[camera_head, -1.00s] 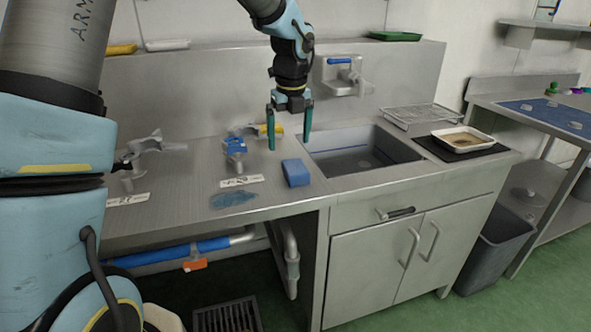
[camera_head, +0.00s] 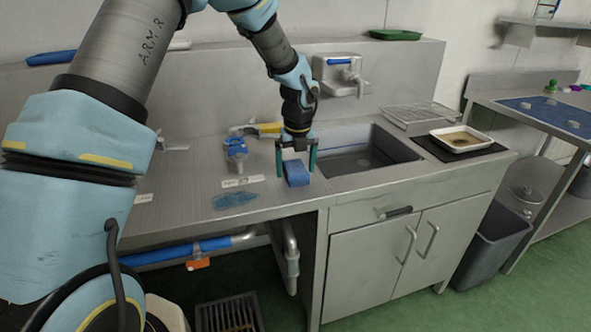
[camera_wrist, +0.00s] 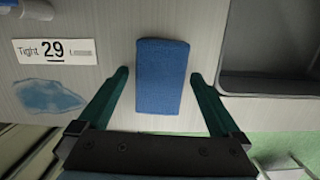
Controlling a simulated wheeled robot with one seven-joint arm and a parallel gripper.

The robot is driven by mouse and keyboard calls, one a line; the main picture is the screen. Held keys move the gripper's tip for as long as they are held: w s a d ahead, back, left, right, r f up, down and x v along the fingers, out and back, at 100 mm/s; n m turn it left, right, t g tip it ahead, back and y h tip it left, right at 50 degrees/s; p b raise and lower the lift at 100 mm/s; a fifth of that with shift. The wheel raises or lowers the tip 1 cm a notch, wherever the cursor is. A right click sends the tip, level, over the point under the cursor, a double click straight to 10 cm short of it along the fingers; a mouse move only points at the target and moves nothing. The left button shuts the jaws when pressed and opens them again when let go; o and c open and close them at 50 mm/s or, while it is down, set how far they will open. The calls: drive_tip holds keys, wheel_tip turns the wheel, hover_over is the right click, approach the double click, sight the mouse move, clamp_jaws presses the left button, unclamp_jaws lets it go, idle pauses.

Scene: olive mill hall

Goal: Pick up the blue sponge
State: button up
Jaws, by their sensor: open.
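The blue sponge (camera_head: 297,174) lies on the steel counter just left of the sink. In the wrist view the sponge (camera_wrist: 162,76) is a blue block, lying lengthwise between the lines of my two fingers. My gripper (camera_head: 296,172) points down over the sponge, with one green finger on each side of it. In the wrist view my gripper (camera_wrist: 160,80) is open and empty, with a gap between the sponge and each finger. I cannot tell how far the fingertips are above the counter.
The sink basin (camera_head: 375,157) is close on the right. A label reading "Tight 29" (camera_wrist: 55,51) and a blue translucent patch (camera_wrist: 48,96) lie left of the sponge. A blue clamp-like fitting (camera_head: 236,150) stands behind the label. The counter's front edge is near.

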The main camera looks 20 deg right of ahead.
sight(296, 168)
drive_tip(key=shift+f, duration=0.25)
drive_tip(key=c, duration=1.3)
drive_tip(key=shift+o, duration=0.2)
drive_tip(key=shift+r, duration=0.15)
wheel_tip(296, 168, up, 10)
drive_tip(key=shift+f+b, duration=0.1)
drive_tip(key=shift+b, duration=0.85)
drive_tip(key=o, duration=0.7)
drive_tip(key=c, duration=0.6)
drive_tip(key=shift+s, duration=0.1)
